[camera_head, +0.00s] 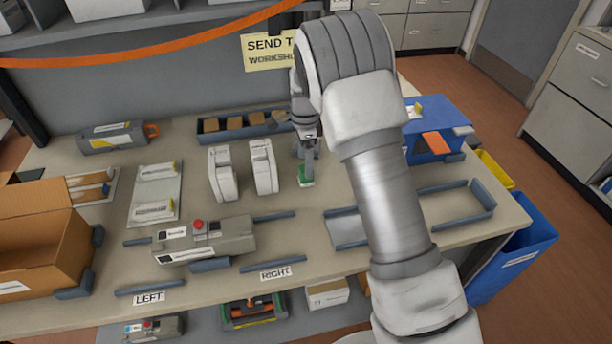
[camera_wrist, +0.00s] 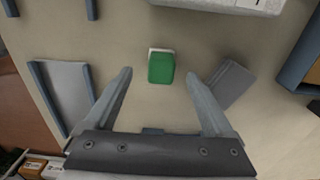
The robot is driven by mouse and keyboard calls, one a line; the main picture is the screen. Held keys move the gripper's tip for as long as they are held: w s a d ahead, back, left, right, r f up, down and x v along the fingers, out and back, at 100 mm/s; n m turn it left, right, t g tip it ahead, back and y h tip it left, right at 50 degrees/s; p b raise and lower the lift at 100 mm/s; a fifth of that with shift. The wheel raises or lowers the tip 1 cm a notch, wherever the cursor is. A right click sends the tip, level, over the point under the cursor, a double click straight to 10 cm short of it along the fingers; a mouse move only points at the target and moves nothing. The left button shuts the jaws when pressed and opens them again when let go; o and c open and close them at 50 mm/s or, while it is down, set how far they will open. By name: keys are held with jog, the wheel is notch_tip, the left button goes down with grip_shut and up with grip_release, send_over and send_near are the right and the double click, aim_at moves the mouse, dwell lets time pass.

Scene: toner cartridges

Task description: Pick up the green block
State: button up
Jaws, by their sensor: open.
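The green block (camera_head: 306,183) stands on the table, just below my gripper (camera_head: 307,150) in the head view. In the wrist view the green block (camera_wrist: 161,69) has a pale strip along its far edge. It lies ahead of the gap between my two fingers (camera_wrist: 162,88), roughly centred and a little beyond the fingertips. My gripper is open and empty. The two fingers are spread apart and neither is seen touching the block. The arm hides part of the table to the right of the block in the head view.
Two white cartridges (camera_head: 263,166) stand left of the block. Behind is a tray (camera_head: 200,138) of brown pieces. A grey machine with a red button (camera_head: 225,240) is in front. An empty grey-blue frame (camera_head: 455,208) and a blue bin (camera_head: 430,120) are to the right.

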jog(key=shift+w+d+f, duration=0.1)
jog(key=shift+d+f, duration=0.05)
jog(key=shift+f, duration=2.75)
grip_shut()
